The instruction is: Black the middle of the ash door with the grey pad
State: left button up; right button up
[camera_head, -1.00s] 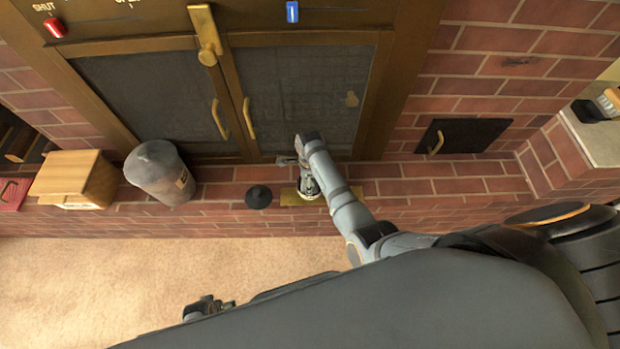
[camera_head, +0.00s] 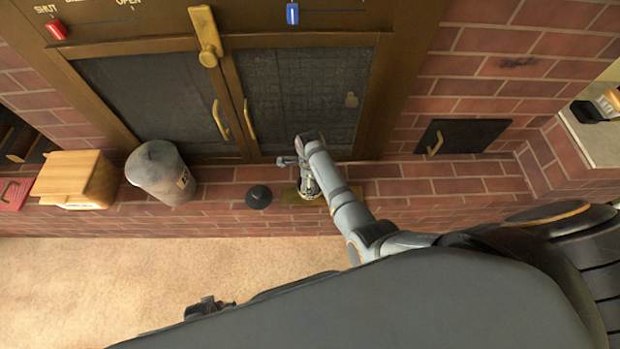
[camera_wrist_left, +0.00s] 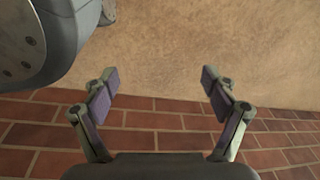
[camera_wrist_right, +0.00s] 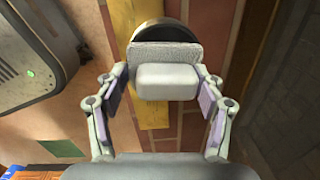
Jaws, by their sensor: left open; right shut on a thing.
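The ash door (camera_head: 475,133), a small black door with a brass handle, is set in the brick at right in the head view. My right gripper (camera_wrist_right: 163,92) is shut on the grey pad (camera_wrist_right: 167,60), a pale block with a rough grey face, seen in the right wrist view. The pad overlaps a dark round dish or tin (camera_wrist_right: 163,32) on a brass strip; I cannot tell whether they touch. My left gripper (camera_wrist_left: 160,85) is open and empty over the carpet and brick edge.
Tall doors with mesh panes (camera_head: 305,90) rise behind. The ledge right of the plate is clear.

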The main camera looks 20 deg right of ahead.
notch_tip(320, 180, up, 3)
jog(key=shift+f+p, duration=0.15)
jog(key=shift+p, duration=1.05)
jog(key=shift+r+p, duration=0.95)
jog(key=shift+p, duration=0.15)
notch_tip(320, 180, up, 2)
jog(key=shift+r+p, duration=0.1)
jog(key=shift+p, duration=1.05)
pick_arm(q)
jog(key=s, duration=1.1)
jog(key=shift+s+a+r, duration=0.15)
jog(key=shift+a+r, duration=0.1)
jog(key=shift+r, duration=0.1)
notch_tip(320, 180, up, 12)
jog(key=p, duration=1.2)
jog(key=shift+r, duration=0.15)
pick_arm(e)
notch_tip(320, 180, up, 12)
jog(key=shift+r, duration=0.15)
jog(key=shift+w, duration=0.1)
